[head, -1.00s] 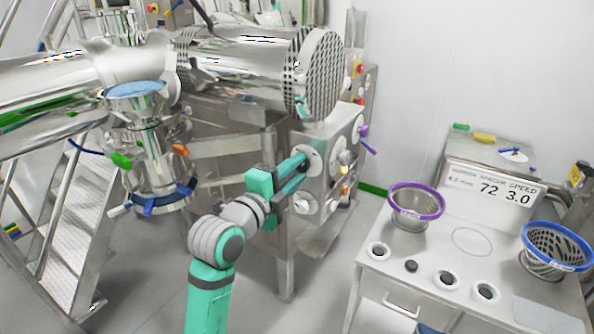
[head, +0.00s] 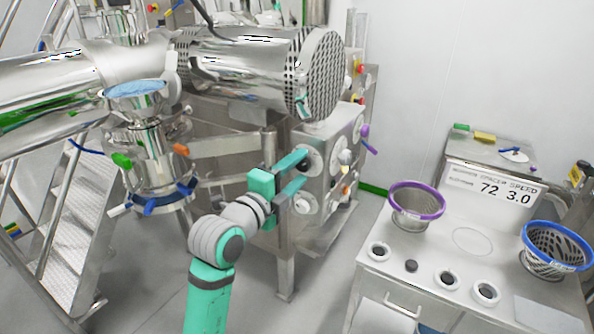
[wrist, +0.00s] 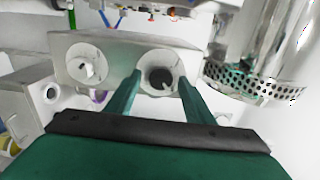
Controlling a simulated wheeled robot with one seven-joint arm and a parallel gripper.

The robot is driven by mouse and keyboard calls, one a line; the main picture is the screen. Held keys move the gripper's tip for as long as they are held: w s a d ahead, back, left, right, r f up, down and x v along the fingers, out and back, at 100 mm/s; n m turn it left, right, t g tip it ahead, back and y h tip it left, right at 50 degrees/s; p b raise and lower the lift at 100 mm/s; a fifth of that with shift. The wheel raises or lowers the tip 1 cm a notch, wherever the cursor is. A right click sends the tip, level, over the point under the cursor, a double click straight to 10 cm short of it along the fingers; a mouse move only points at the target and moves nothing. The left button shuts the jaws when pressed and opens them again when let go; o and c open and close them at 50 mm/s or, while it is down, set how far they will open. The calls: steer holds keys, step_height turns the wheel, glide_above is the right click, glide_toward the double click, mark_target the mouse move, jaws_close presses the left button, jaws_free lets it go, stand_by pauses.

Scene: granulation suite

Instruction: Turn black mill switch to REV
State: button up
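The black mill switch (wrist: 160,76) sits on a round pale plate on the steel mill panel (wrist: 112,53) in the wrist view. A small white mark shows at its lower right edge; I cannot read any position label. My gripper (wrist: 158,88) is open, with one green finger on each side of the switch and gaps between. In the head view, my gripper (head: 304,169) faces the panel's round plates with its fingers spread; the black switch is too small there to read its position.
A second round plate with a white knob (wrist: 87,67) is left of the switch. The perforated mill drum (head: 316,72) overhangs the panel. A bench with a purple-rimmed basket (head: 417,203) and a blue-rimmed basket (head: 556,250) stands to the right. Metal steps (head: 72,225) stand at left.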

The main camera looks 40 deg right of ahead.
steer(key=shift+a, duration=0.1)
steer(key=v, duration=1)
steer(key=shift+s+a, duration=0.15)
steer(key=shift+a, duration=0.15)
steer(key=shift+a, duration=0.1)
steer(key=shift+f, duration=0.15)
